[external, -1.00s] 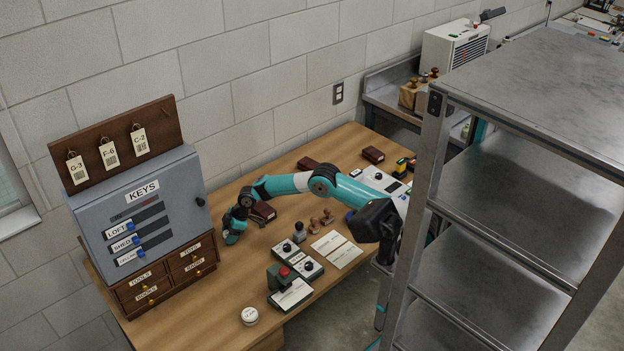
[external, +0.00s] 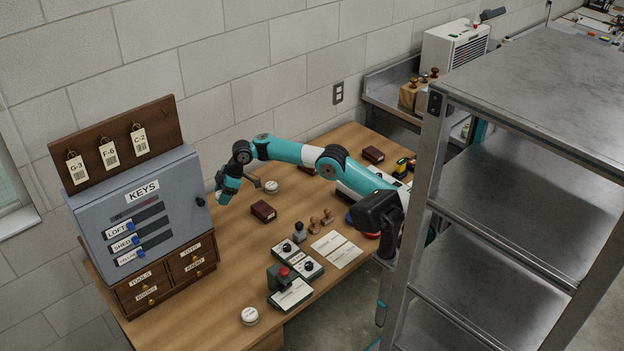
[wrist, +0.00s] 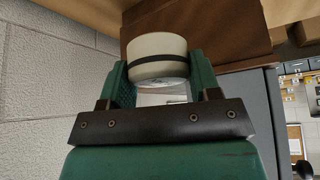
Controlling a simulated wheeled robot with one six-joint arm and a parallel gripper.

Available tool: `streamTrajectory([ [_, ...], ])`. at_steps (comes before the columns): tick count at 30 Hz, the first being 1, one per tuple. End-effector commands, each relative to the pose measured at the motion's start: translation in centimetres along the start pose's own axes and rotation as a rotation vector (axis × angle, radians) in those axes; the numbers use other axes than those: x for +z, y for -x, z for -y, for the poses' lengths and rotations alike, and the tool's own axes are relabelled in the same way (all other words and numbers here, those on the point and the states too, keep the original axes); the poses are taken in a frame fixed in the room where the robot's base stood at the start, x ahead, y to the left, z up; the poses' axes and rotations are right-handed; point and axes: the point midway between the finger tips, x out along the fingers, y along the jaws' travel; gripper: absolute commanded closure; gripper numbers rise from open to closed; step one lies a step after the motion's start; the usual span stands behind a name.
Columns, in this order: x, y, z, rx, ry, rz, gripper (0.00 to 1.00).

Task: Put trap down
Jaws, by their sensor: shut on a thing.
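My gripper (external: 221,200) is beside the right side of the grey key cabinet, pointing down above the wooden desk. In the wrist view my gripper (wrist: 160,80) is shut on a white round trap (wrist: 157,52) with a dark band around it. The trap sits between the two green fingers. In the external view I cannot clearly make out the held trap. A similar white round piece (external: 271,186) lies on the desk behind the arm, and another (external: 250,316) lies at the front edge.
The key cabinet (external: 150,215) stands on a drawer unit (external: 170,275) at the left. Dark red boxes (external: 263,211), stamps (external: 320,220), cards (external: 337,249) and switch boxes (external: 297,260) occupy the desk's middle. A metal rack (external: 530,170) stands at the right.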

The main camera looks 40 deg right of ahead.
Motion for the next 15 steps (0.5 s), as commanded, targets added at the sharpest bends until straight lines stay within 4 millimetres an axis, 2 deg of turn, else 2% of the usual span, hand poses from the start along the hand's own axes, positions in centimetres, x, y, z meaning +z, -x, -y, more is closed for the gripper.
streamTrajectory([
  [5, 0.2, 0.5, -0.4, 0.001, -0.001, 0.001, 0.66],
  [8, 1.6, 1.4, -1.7, 0.003, -0.002, 0.007, 0.66],
  [11, 4.3, 3.0, -4.1, 0.005, 0.0, 0.017, 0.66],
  [15, 10.2, 6.4, -7.9, 0.003, 0.007, 0.03, 0.66],
])
